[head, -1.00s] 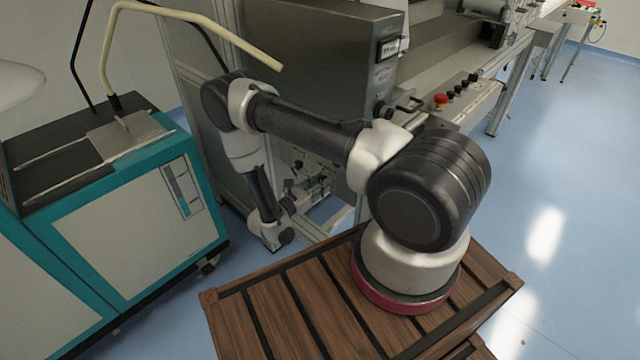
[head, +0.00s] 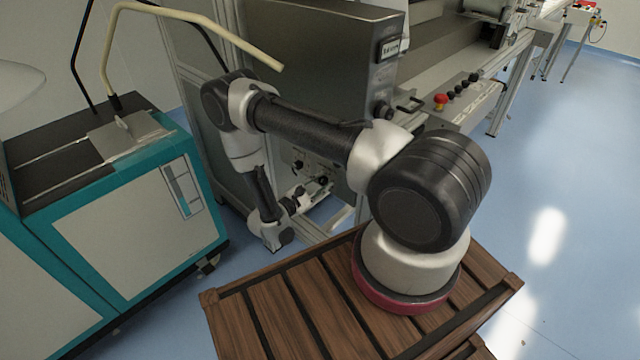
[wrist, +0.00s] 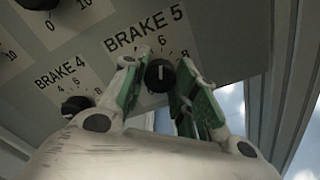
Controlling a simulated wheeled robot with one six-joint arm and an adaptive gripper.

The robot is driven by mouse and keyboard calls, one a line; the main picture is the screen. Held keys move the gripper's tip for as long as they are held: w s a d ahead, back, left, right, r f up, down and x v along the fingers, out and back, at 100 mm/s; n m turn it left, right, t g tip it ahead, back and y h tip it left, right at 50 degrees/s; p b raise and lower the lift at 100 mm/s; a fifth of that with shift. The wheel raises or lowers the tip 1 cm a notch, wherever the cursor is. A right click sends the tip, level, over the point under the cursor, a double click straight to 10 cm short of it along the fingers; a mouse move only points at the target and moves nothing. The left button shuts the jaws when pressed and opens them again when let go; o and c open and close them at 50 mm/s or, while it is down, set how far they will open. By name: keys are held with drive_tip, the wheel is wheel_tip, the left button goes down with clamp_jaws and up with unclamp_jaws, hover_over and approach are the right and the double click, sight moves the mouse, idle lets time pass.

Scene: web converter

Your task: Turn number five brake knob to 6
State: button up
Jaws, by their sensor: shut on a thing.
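In the wrist view the brake 5 knob (wrist: 160,76) is small, round and black, under the label "BRAKE 5" on a grey panel. A light mark on it points up toward the 6. My gripper (wrist: 164,72) has one green-padded finger on each side of the knob and is shut on it. The fingers cover part of the dial's left side. In the head view my arm reaches down to the machine's low panel, and the knob is too small to make out.
The brake 4 knob (wrist: 76,106) sits just left of my left finger. Another black knob (wrist: 38,3) is at the top left. In the head view a teal and white cabinet (head: 140,220) stands left of my arm, beside the machine's steel housing (head: 310,75).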

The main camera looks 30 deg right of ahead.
idle(0.3)
drive_tip(key=o, duration=1)
drive_tip(key=v, duration=1.2)
